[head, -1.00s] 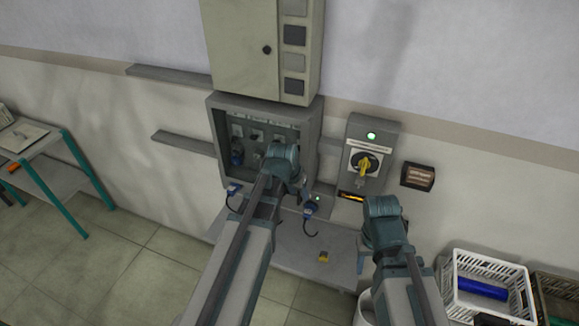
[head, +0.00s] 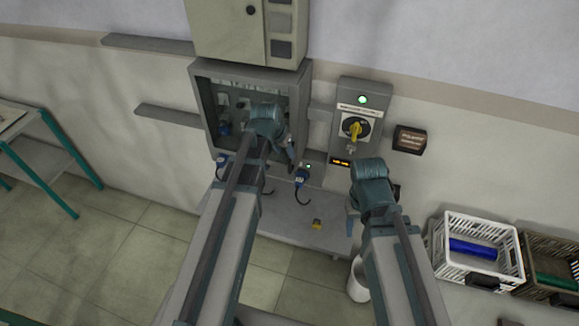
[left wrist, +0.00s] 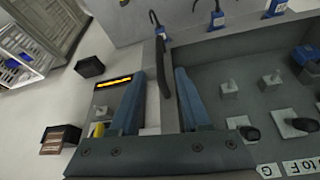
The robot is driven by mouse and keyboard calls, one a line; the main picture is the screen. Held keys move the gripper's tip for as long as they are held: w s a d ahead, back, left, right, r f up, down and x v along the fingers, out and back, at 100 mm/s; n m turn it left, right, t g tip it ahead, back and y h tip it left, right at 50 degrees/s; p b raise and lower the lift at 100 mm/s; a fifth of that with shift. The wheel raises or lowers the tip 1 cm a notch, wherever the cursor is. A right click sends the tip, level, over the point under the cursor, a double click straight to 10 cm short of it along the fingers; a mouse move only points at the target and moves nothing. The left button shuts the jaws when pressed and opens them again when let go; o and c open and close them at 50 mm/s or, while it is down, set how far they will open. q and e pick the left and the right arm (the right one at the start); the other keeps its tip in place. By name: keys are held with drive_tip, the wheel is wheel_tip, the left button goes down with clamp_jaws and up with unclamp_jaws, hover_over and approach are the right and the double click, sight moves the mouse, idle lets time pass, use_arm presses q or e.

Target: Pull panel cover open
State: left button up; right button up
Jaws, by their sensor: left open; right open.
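The grey panel box (head: 197,100) is on the wall under a taller cabinet. Fittings show inside it, and my left arm hides part of its front. My left gripper (head: 288,152) is at the box's right side. In the left wrist view its two blue fingers (left wrist: 161,80) are apart, with a dark upright bar (left wrist: 164,55), seemingly the cover's handle or edge, between or just beyond them. I cannot tell whether they touch it. Whether the cover stands ajar is unclear. My right gripper (head: 353,222) is low, below the switch box, apart from the panel.
The switch box (head: 372,95) with a yellow knob (head: 355,130) and green light is right of the panel. A grey shelf (head: 330,232) below holds a small yellow item (head: 317,224). Crates (head: 480,222) stand at right; a green-legged table (head: 60,190) stands left.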

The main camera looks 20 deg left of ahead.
sight(289, 160)
use_arm(q)
drive_tip(key=b+x, duration=0.7)
drive_tip(key=x, duration=0.2)
drive_tip(key=shift+f, duration=0.15)
clamp_jaws()
idle(1.1)
